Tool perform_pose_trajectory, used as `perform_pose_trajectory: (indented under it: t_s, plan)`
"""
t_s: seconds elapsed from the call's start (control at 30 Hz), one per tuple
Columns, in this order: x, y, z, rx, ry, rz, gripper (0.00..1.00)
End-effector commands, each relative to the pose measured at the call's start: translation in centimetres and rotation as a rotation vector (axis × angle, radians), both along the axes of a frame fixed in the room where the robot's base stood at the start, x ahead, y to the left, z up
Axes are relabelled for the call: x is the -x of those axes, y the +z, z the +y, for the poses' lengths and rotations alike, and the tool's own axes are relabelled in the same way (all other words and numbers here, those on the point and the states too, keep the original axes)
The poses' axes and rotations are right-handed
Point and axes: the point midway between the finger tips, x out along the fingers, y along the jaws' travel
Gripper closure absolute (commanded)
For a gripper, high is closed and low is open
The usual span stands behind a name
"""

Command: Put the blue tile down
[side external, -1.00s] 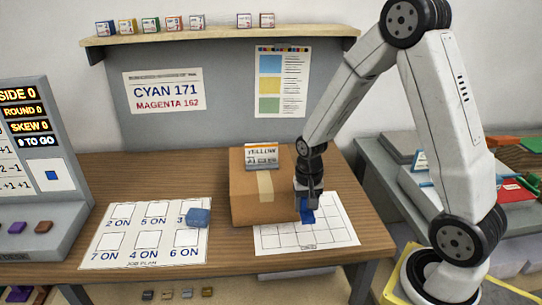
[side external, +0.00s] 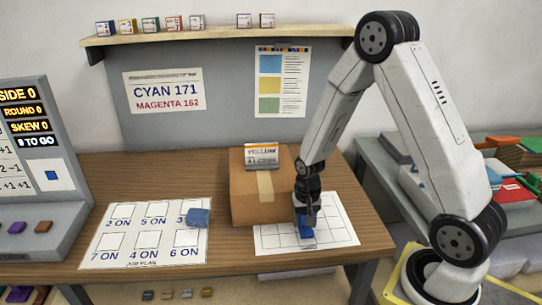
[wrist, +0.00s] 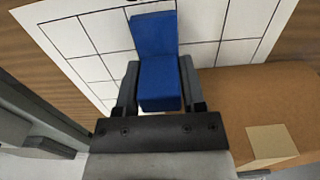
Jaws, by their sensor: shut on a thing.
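The blue tile (side external: 306,230) is between the fingers of my gripper (side external: 305,219), over the white grid sheet (side external: 345,234) right of the cardboard box. In the wrist view the blue tile (wrist: 160,84) shows two blue faces at an angle, with my gripper (wrist: 158,75) shut on its sides. The grid sheet (wrist: 205,25) lies beneath it. The tile is low over the sheet; I cannot tell whether it touches. The sheet cells that show are empty.
Another blue block (side external: 198,217) is on the job plan sheet (side external: 130,250) at the left. A display desk (side external: 38,205) stands farther left.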

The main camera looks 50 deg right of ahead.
Motion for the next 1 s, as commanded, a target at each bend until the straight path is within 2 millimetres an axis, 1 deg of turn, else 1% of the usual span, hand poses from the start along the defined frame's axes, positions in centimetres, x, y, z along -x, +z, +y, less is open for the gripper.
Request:
perform_pose_trajectory:
  t_s: [0.13, 0.3, 0.8, 0.83, 0.87, 0.9, 0.93, 1.0]
  plan:
    - [0.0, -1.5, 0.0, -0.001, 0.000, 0.003, 1.00]
    - [0.0, -2.5, 0.0, -0.001, 0.000, 0.001, 1.00]
    - [0.0, -3.0, 0.0, -0.001, 0.000, -0.001, 1.00]
    - [0.0, -3.0, 0.0, 0.000, 0.000, -0.001, 0.39]
    - [0.0, -2.9, 0.0, 0.000, 0.000, -0.001, 0.29]
    - [0.0, -2.9, 0.0, 0.000, 0.000, -0.001, 0.17]
    - [0.0, -2.9, 0.0, 0.000, 0.000, -0.001, 0.13]
    - [0.0, -2.9, 0.0, -0.001, 0.000, -0.001, 0.13]
